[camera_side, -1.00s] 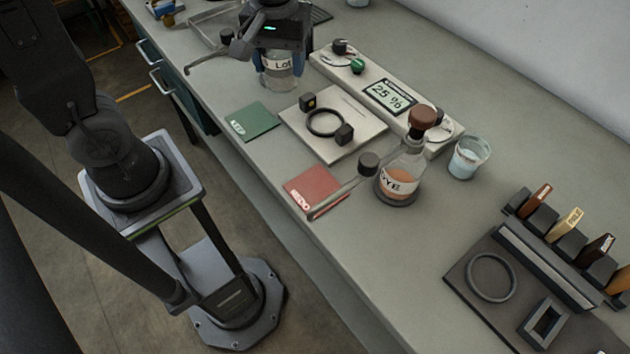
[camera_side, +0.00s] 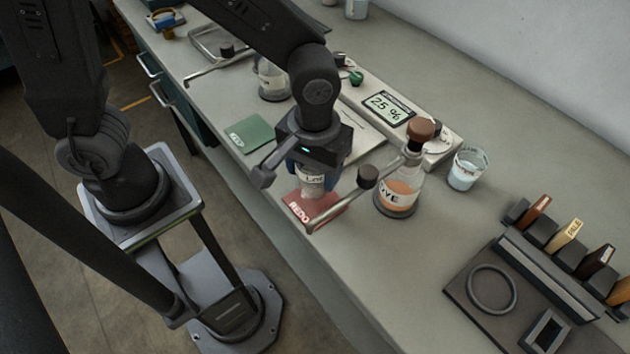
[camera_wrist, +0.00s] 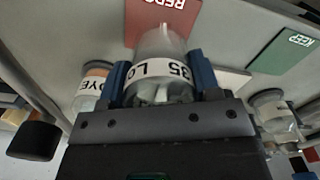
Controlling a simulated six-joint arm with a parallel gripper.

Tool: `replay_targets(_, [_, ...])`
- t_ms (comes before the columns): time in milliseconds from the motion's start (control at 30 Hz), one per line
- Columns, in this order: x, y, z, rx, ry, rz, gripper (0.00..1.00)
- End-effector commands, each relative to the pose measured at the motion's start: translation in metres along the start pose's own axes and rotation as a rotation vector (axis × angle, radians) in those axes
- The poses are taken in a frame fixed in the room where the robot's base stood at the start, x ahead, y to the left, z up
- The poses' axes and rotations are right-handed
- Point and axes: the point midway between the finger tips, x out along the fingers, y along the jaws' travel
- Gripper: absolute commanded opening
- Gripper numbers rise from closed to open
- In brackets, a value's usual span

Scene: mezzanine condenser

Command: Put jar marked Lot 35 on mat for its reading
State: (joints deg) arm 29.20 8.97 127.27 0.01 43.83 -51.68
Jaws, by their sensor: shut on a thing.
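My gripper (camera_side: 311,172) is shut on a clear glass jar (camera_side: 312,184) and holds it upright by its sides. In the wrist view the blue fingers of my gripper (camera_wrist: 160,80) flank the jar (camera_wrist: 158,48), whose white label reads 35 and Lo, upside down. The jar is over the red mat marked REDO (camera_side: 322,211); I cannot tell whether its base touches. The red mat also shows in the wrist view (camera_wrist: 188,14). The green mat marked KEEP (camera_side: 250,133) is bare. The meter's display (camera_side: 388,106) reads 25 %.
A stoppered DYE flask (camera_side: 400,190) stands right of the red mat, with a dark-knobbed rod (camera_side: 367,177) between. A pale plate (camera_side: 368,137) lies partly hidden behind my arm. Another glass vessel (camera_side: 272,84) stands behind. A beaker (camera_side: 467,170) stands right.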

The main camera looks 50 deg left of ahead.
Motion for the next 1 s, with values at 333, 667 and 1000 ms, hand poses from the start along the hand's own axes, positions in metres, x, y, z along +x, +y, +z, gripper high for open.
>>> replay_targets(333, [0.038, 0.002, 0.001, -0.001, -0.001, -0.002, 0.32])
replay_targets(667, [0.041, 0.002, 0.0, -0.001, 0.001, 0.002, 0.32])
replay_targets(1000, [0.044, 0.002, 0.0, -0.001, 0.001, 0.001, 0.77])
